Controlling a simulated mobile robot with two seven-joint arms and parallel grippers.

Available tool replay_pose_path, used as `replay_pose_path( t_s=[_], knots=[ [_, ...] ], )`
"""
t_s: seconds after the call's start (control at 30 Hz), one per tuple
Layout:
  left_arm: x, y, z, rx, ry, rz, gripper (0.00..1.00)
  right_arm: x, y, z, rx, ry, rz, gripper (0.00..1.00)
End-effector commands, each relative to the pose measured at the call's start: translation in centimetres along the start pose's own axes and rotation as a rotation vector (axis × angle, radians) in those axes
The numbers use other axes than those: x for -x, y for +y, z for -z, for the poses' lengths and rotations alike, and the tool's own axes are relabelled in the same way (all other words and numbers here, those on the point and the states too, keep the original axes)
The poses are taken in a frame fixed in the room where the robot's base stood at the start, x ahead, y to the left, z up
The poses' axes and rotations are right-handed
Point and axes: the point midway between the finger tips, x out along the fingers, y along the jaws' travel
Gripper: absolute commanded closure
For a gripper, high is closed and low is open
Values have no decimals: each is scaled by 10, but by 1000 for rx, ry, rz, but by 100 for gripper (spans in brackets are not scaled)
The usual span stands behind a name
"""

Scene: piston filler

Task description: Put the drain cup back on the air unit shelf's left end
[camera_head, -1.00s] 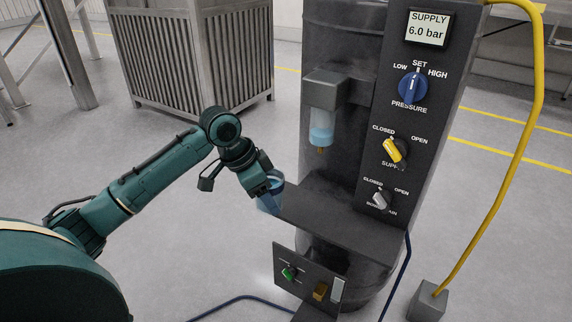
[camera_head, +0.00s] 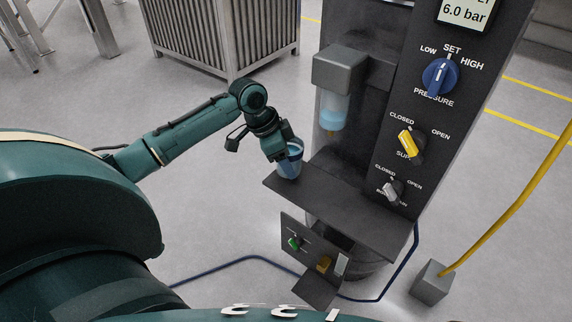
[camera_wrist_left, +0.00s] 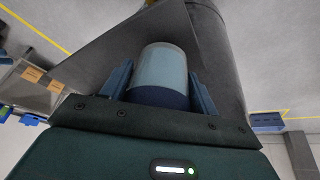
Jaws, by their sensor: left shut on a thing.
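The drain cup (camera_head: 290,160) is a translucent light-blue cup, and my left gripper (camera_head: 284,152) is shut on it. In the left wrist view the cup (camera_wrist_left: 161,72) sits between the two blue fingers, with a darker blue lower part. The cup is at the left end of the dark air unit shelf (camera_head: 340,200), low over its surface or touching it; I cannot tell which. The shelf also shows behind the cup in the left wrist view (camera_wrist_left: 100,62). My right gripper is not in view.
A filter bowl (camera_head: 333,108) hangs under a grey block above the shelf. The dark panel carries a blue pressure knob (camera_head: 440,77), a yellow supply knob (camera_head: 408,142) and a grey knob (camera_head: 393,190). A lower box (camera_head: 310,250) is below. The shelf's middle is clear.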

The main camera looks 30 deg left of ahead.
Motion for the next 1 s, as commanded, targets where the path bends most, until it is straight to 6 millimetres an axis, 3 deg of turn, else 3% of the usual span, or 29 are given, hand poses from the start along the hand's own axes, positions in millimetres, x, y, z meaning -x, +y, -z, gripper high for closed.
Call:
replay_pose_path(
  t_s=[0.13,0.5,0.53,0.8,1.0],
  knots=[
    [-21,-1,-9,2,-1,-1,67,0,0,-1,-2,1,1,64],
    [-24,-1,-10,0,-1,0,67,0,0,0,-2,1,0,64],
    [-25,-1,-10,0,-1,0,39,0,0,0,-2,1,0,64],
    [-24,-1,-10,0,0,0,18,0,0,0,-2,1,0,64],
    [-24,-1,-10,0,0,1,18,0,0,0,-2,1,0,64]
  ],
)
